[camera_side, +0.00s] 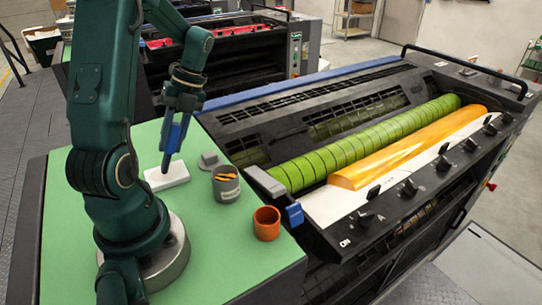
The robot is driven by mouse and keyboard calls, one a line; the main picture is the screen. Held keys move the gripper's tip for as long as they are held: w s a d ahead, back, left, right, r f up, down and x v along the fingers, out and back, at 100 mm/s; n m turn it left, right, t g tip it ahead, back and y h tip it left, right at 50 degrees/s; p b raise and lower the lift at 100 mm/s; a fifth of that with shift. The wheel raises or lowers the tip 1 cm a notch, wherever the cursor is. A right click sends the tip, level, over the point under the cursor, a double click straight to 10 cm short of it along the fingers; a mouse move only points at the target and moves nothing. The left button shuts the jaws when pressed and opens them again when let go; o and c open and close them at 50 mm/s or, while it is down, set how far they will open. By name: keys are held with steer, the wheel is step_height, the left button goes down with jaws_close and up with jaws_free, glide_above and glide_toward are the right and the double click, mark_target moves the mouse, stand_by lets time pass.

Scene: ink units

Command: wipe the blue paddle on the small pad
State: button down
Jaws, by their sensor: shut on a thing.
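My gripper (181,104) points down over the green table top and is shut on the blue paddle (173,138). The paddle hangs roughly upright, its upper part between the fingers. The pad lies flat on the green top.

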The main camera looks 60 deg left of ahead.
mark_target(177, 124)
steer(key=shift+w+d, duration=0.1)
steer(key=shift+w, duration=1.45)
steer(key=shift+s+r, duration=0.1)
steer(key=shift+s, duration=0.7)
steer(key=shift+s+f, duration=0.2)
steer(key=shift+s, duration=1.55)
steer(key=shift+s+r, duration=0.1)
steer(key=shift+s, duration=0.65)
steer(key=shift+w, duration=3.25)
steer(key=shift+r, duration=3.05)
